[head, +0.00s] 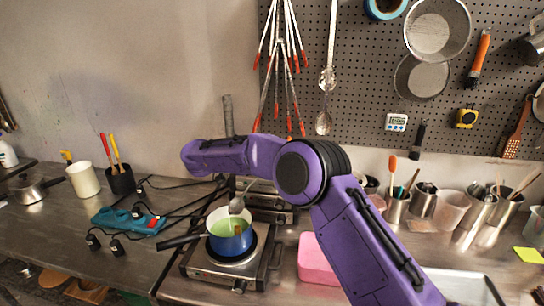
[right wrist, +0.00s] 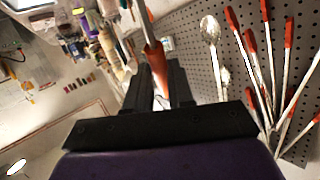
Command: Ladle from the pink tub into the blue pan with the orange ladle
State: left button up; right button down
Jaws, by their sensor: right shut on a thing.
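The blue pan (head: 228,244) stands on a hot plate in the head view, with light green liquid inside. A metal ladle bowl (head: 237,205) shows at its far rim; I cannot tell whether it touches the pan. My purple right forearm hides what is above the bowl. The pink tub (head: 315,262) stands to the right, partly covered by my right arm. In the right wrist view my right gripper (right wrist: 159,85) is shut on the orange handle of the ladle (right wrist: 154,60). Its fingers are hidden in the head view. My left gripper is not in view.
The hot plate (head: 213,272) stands on the metal bench, with another cooker behind. A blue power strip (head: 125,220) and black cables lie left. Utensil pots, including a metal one (head: 396,211), line the back right. A metal tray (head: 468,290) lies at the front right.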

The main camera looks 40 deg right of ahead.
jog(key=w+a+r+h, duration=0.1)
jog(key=a+h, duration=0.2)
jog(key=a, duration=0.2)
jog(key=w+a+r+n+h, duration=0.1)
jog(key=w+a+h, duration=0.1)
jog(key=a+h, duration=0.1)
jog(key=shift+w+a+r+g, duration=0.25)
jog(key=shift+a+r+g, duration=0.15)
jog(key=shift+a, duration=0.45)
dwell(0.8)
jog(key=shift+r, duration=2.45)
